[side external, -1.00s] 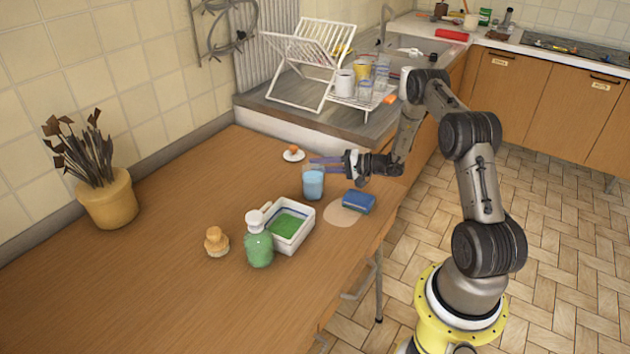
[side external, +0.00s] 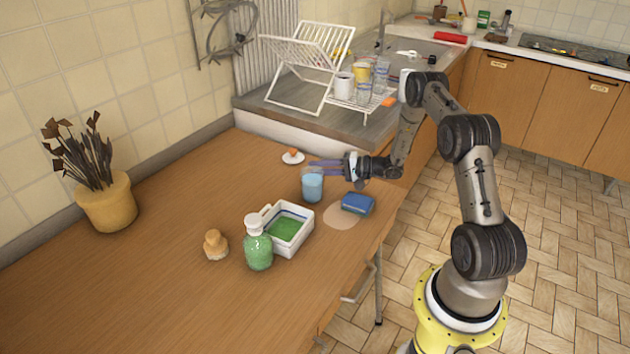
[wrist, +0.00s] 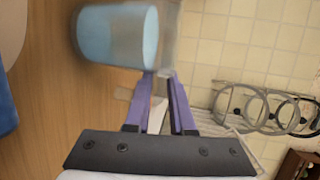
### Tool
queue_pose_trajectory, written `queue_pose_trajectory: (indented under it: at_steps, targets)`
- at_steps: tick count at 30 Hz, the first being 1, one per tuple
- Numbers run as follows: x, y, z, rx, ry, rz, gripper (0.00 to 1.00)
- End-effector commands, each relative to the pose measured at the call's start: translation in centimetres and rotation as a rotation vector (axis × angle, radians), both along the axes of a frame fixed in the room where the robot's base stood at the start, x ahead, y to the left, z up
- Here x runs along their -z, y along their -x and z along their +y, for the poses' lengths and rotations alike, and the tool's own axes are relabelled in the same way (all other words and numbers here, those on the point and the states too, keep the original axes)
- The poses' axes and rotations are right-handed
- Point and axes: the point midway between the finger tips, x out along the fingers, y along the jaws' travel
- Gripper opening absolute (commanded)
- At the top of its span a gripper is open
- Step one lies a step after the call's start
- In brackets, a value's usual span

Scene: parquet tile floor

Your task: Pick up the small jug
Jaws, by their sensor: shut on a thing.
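The small jug (side external: 312,187) appears as a clear vessel with light blue in it, near the middle of the wooden counter in the side external view. In the wrist view the jug (wrist: 112,35) is large and blurred at the upper left. My gripper (side external: 318,165) reaches in from the right, with its purple fingers level at the jug's top. In the wrist view my gripper's fingers (wrist: 160,75) are close together beside the jug's clear part, shut on it. The exact contact is blurred. I cannot tell whether the jug's base touches the counter.
A blue sponge (side external: 357,204) lies right of the jug. A white tray with a green inside (side external: 308,223), a green bottle (side external: 257,248) and a small tan object (side external: 215,244) stand in front. An egg-like thing on a white dish (side external: 292,156) is behind.

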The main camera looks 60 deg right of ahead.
Motion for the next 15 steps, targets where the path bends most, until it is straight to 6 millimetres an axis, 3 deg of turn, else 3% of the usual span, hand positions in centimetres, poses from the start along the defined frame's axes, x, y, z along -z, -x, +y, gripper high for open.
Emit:
queue_pose_trajectory:
  at_steps: [8, 15]
  targets:
    - [-0.7, -0.1, -0.1, 0.000, 0.002, -0.004, 0.00]
    - [-4.0, 0.3, 0.1, 0.000, 0.004, -0.005, 0.00]
